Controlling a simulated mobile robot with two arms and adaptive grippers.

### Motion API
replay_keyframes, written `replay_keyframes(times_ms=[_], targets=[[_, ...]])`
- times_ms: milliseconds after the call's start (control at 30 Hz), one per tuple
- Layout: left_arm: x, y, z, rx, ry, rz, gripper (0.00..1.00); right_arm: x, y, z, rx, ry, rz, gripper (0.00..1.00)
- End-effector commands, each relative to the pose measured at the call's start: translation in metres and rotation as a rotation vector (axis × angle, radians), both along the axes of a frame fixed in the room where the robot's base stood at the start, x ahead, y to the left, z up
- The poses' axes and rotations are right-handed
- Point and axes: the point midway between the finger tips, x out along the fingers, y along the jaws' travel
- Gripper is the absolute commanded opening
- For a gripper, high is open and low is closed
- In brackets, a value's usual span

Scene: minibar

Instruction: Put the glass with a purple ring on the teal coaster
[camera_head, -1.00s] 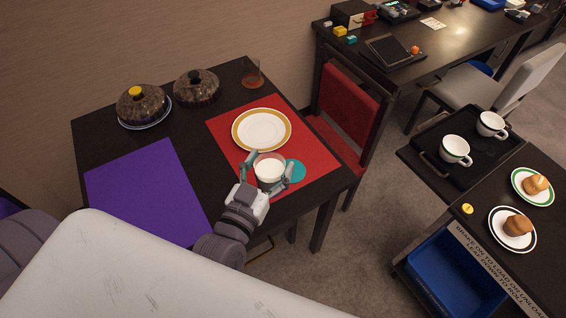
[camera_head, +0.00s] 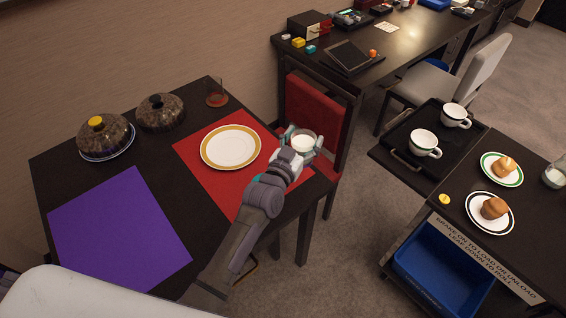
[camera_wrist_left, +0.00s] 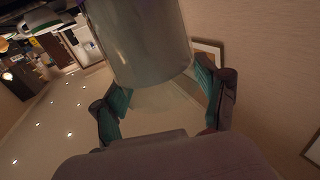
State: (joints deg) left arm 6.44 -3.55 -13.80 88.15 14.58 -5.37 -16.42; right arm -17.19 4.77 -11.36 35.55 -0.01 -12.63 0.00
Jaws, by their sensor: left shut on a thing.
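My left gripper (camera_head: 299,146) is shut on a clear glass (camera_head: 302,143) with a whitish look inside. In the head view it shows by the far right corner of the red mat, against the red chair. In the left wrist view the glass (camera_wrist_left: 143,45) stands between the two teal finger pads; I cannot clearly make out a ring's colour. A sliver of the teal coaster (camera_head: 257,178) shows on the red mat beside my arm, which hides the rest. My right gripper is not in view.
The red mat (camera_head: 202,160) holds a gold-rimmed plate (camera_head: 231,147). Another glass (camera_head: 216,97) stands at the table's back. Two domed dishes (camera_head: 104,134) and a purple mat (camera_head: 118,232) lie left. The red chair (camera_head: 315,108) stands at the right edge. A cart with cups and plates is further right.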

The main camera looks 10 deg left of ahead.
Motion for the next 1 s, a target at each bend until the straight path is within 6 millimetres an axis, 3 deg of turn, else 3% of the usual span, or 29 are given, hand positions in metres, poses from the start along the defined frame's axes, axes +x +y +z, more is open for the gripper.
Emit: replay_keyframes(times_ms=[300,500,767,1000], targets=[[-0.017,0.058,-0.042,0.005,-0.004,0.001,0.03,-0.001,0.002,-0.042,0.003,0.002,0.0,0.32],[-0.027,0.089,-0.059,0.002,-0.004,0.001,0.03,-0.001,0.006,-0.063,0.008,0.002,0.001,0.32],[-0.031,0.103,-0.065,-0.001,-0.004,0.001,0.03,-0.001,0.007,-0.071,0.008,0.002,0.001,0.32],[-0.031,0.102,-0.091,-0.002,-0.003,0.001,0.03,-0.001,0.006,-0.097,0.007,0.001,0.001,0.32]])
